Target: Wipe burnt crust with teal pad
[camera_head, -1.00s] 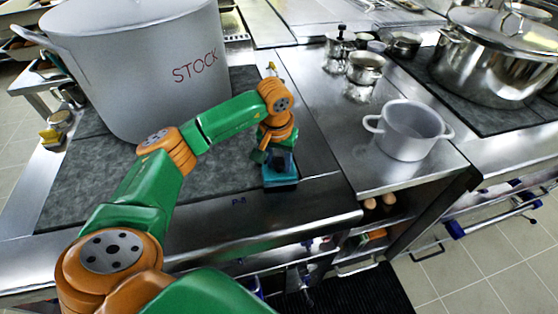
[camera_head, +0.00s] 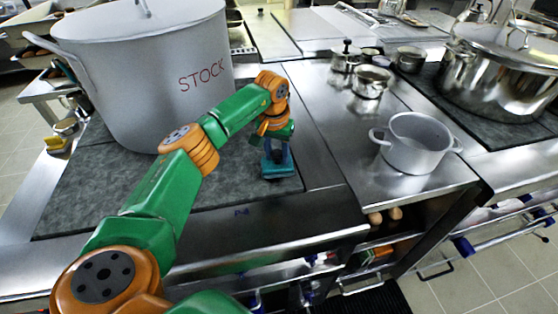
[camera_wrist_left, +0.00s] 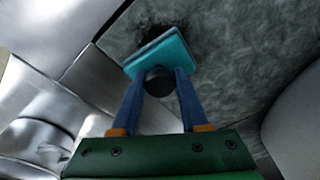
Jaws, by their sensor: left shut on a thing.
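My left gripper (camera_head: 277,152) is shut on the teal pad (camera_head: 281,173), by its dark round knob (camera_wrist_left: 158,81) between the blue fingers (camera_wrist_left: 155,100). The pad is at the right side of the dark grey cooking surface (camera_head: 120,185), near the steel strip. In the left wrist view the teal pad (camera_wrist_left: 160,52) lies over or close above the surface. A black burnt crust patch (camera_wrist_left: 150,36) shows just beyond the pad and partly under it; the rest is hidden. In the head view the crust is hidden behind the arm and pad. My right gripper is not in view.
A big grey pot marked STOCK (camera_head: 150,70) stands left of the arm. A small grey pot (camera_head: 415,148) stands on the steel counter to the right. A large steel pot (camera_head: 500,85) is farther right. The grey surface in front of the stockpot is clear.

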